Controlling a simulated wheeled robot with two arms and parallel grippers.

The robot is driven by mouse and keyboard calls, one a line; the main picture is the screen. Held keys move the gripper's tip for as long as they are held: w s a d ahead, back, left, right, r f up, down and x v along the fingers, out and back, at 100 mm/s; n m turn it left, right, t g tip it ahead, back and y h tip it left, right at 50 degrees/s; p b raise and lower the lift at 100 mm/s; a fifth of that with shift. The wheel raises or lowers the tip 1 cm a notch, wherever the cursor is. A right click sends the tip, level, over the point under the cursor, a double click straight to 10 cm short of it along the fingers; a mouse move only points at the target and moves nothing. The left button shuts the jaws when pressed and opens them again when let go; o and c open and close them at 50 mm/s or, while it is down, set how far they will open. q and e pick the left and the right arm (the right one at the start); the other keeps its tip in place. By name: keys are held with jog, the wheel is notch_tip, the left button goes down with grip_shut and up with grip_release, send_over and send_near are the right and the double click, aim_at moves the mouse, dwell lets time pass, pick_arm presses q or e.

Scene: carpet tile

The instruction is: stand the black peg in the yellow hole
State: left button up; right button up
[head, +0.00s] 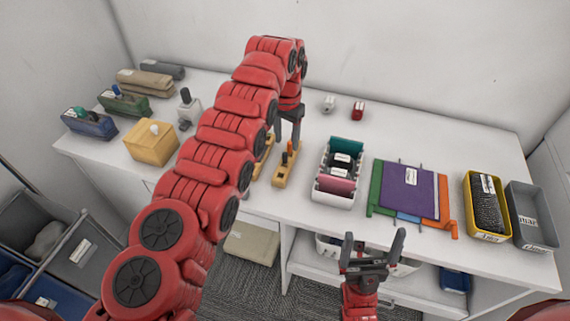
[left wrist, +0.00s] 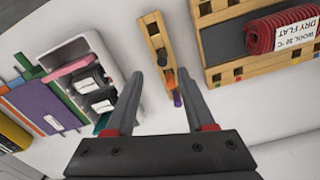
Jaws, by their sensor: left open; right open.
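A narrow wooden block (head: 280,179) stands on the white table with an orange peg (head: 289,147) and a dark, apparently black peg (head: 284,159) upright in it. In the left wrist view the block (left wrist: 151,30) lies beyond the fingertips, with dark pegs and a purple tip (left wrist: 177,98) near its end. My left gripper (head: 288,140) is open and empty, pointing down just above the block; its fingers straddle the peg end in the wrist view (left wrist: 160,74). I cannot make out a yellow hole. My right gripper (head: 374,245) is open and empty in front of the table.
A wooden frame (left wrist: 212,76) with a red roll (left wrist: 275,30) lies beside the block, mostly hidden by my left arm in the head view. A white divided bin (head: 321,184) stands right of the block, then coloured folders (head: 408,188). Table behind the bin is mostly clear.

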aim_at(285, 153)
pick_arm(q)
jog(key=shift+s+f+p, duration=0.1)
jog(key=shift+f+p, duration=0.35)
jog(key=shift+f, duration=0.75)
jog(key=shift+a+f+p, duration=0.1)
jog(key=shift+f+p, duration=0.3)
jog(key=shift+p, duration=0.1)
jog(key=shift+a+f+p, duration=0.1)
jog(key=shift+f+p, duration=0.45)
notch_tip(285, 153, down, 3)
jog(key=shift+b, duration=0.4)
jog(key=shift+a+f, duration=0.1)
jog(key=shift+f, duration=0.2)
jog(key=shift+r, duration=0.1)
grip_shut()
